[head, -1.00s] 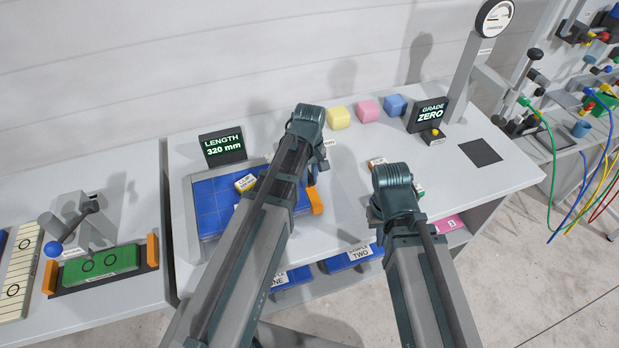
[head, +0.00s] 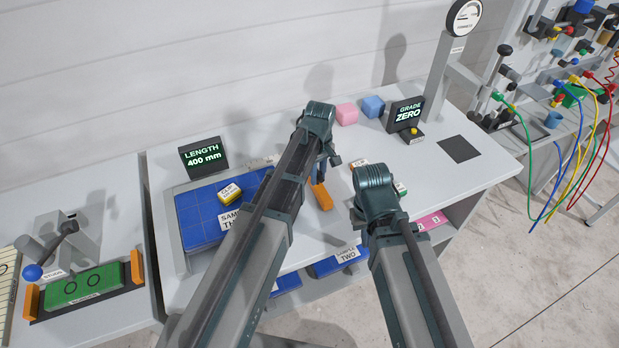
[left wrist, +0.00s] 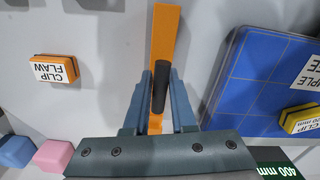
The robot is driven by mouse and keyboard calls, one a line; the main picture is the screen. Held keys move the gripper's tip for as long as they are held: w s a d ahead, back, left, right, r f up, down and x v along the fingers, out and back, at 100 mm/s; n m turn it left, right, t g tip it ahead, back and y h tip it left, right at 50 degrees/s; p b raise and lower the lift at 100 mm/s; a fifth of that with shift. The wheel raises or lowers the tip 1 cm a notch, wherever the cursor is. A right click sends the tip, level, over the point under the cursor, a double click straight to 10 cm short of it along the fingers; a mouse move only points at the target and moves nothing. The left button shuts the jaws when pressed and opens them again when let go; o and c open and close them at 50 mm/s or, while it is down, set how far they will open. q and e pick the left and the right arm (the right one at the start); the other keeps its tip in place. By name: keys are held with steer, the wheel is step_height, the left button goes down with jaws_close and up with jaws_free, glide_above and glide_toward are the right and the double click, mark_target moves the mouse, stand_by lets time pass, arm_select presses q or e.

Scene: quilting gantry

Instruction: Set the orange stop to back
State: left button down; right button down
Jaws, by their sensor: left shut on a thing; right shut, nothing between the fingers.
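The orange stop (head: 321,195) is an upright-looking orange bar on the table, right of the blue gridded mat (head: 195,215). In the left wrist view the stop (left wrist: 166,30) runs between my left fingers, with a dark grip on it and a gap to the mat (left wrist: 262,70). My left gripper (left wrist: 158,95) is shut on it. In the head view the left gripper (head: 322,168) is partly hidden by its arm. My right arm ends over the table's front right; its fingers are hidden behind its wrist. The length display (head: 203,157) reads 400 mm.
A yellow clip (head: 230,193) and a sample label lie on the mat. An orange flaw clip (left wrist: 54,69) lies beside the stop. Pink (head: 346,113) and blue (head: 373,106) cubes and the grade display (head: 405,114), reading ZERO, stand behind. Table around the dark square (head: 459,149) is clear.

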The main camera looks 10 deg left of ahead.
arm_select(q)
steer(key=shift+w+d, duration=0.15)
steer(key=c, duration=1)
jaws_free()
steer(key=shift+o, duration=0.4)
steer(key=shift+d, duration=0.15)
steer(key=shift+r, duration=0.15)
step_height(320, 180, up, 14)
steer(key=p, duration=1.4)
steer(key=shift+f, duration=0.2)
steer(key=shift+f, duration=0.1)
